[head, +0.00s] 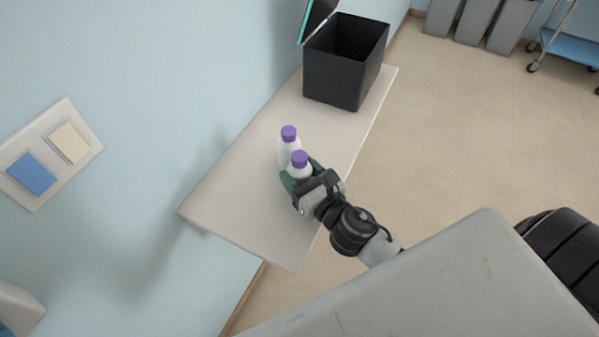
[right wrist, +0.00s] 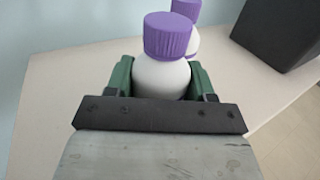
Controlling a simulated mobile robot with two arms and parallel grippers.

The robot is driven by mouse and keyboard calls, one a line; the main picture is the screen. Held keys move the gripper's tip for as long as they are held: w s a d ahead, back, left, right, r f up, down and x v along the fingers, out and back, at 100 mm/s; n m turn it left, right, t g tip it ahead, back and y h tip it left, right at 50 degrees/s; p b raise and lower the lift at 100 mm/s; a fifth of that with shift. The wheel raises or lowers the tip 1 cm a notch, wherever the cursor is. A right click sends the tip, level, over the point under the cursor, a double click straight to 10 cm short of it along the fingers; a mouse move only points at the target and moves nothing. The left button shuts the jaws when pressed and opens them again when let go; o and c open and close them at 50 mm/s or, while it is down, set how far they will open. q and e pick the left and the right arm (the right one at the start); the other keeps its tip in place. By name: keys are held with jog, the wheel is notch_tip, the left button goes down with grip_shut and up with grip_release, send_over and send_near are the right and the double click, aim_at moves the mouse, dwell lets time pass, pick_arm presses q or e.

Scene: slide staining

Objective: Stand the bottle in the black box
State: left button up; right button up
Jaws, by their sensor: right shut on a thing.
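Two white bottles with purple caps stand close together on the shelf table. The nearer bottle (head: 299,171) is between the green fingers of my right gripper (head: 301,176), which is shut on it; in the right wrist view this bottle (right wrist: 163,72) is upright between the fingers (right wrist: 162,80). The other bottle (head: 288,150) stands just behind it, and its cap (right wrist: 186,10) shows past the held one. The black box (head: 334,80) stands open at the far end of the table, its lid (head: 318,16) raised. It also shows in the right wrist view (right wrist: 277,30). My left gripper is not in view.
The pale table (head: 240,205) runs along the blue wall, with clear surface between the bottles and the box. Grey bins (head: 481,20) and a blue trolley (head: 573,48) stand far off on the floor. A wall panel (head: 48,155) is at left.

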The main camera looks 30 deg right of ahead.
jog(key=o, duration=0.6)
jog(key=shift+f, duration=0.15)
jog(key=o, duration=0.4)
